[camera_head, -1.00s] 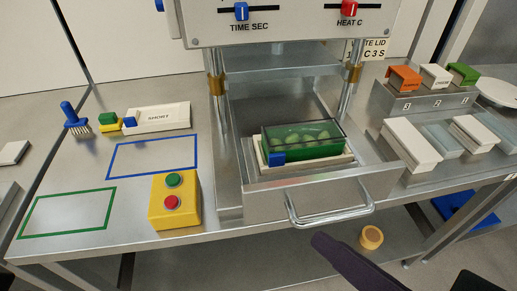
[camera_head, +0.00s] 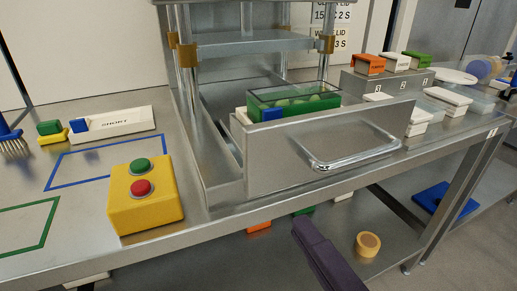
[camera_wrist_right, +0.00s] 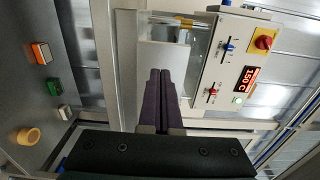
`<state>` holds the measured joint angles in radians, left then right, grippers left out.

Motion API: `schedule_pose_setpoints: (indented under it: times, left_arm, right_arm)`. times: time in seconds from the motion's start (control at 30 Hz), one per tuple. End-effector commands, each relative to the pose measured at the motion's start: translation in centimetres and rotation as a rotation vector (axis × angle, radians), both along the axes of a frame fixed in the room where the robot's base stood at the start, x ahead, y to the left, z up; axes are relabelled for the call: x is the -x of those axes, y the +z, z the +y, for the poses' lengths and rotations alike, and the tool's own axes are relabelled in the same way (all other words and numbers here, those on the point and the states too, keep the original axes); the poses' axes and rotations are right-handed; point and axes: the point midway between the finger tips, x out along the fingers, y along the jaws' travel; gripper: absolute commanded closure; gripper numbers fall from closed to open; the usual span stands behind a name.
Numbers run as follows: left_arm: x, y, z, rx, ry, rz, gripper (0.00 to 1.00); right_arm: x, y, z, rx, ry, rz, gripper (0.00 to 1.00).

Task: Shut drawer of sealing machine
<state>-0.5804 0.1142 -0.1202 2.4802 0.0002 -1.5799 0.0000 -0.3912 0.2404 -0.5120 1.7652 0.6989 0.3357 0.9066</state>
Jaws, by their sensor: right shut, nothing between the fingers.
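The sealing machine's drawer (camera_head: 275,158) stands open in the head view, its grey front and bar handle (camera_head: 352,162) facing me. A green tray (camera_head: 300,102) with a clear top and green contents sits in the drawer, with a blue block (camera_head: 268,114) at its near left corner. My right gripper (camera_head: 302,222) is shut and empty, low in front of the drawer and below its handle, apart from it in the picture. In the right wrist view its dark fingers (camera_wrist_right: 160,73) lie together; I cannot tell there whether they touch anything. My left gripper is not in view.
A yellow box (camera_head: 146,200) with green and red buttons stands left of the drawer. Small lidded boxes (camera_head: 440,97) stand to the right. A lower shelf holds a yellow-orange cylinder (camera_head: 367,244). The control panel (camera_wrist_right: 225,70) reads 150 C in the wrist view.

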Motion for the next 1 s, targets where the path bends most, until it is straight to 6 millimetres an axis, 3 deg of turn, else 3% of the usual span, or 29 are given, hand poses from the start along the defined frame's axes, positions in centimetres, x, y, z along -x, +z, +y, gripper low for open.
schedule_pose_setpoints:
  times: [0.2, 0.43, 1.0]
  left_arm:
    - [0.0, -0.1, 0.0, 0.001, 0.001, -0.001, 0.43]
    - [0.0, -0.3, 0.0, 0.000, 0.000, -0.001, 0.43]
    - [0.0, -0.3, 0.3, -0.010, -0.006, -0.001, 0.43]
  right_arm:
    - [-4.6, 0.1, 1.7, -0.001, -0.001, -0.004, 1.00]
    - [-7.7, 0.0, 2.8, 0.001, 0.000, -0.001, 1.00]
    - [-8.6, 0.0, 3.1, 0.001, 0.001, 0.001, 1.00]
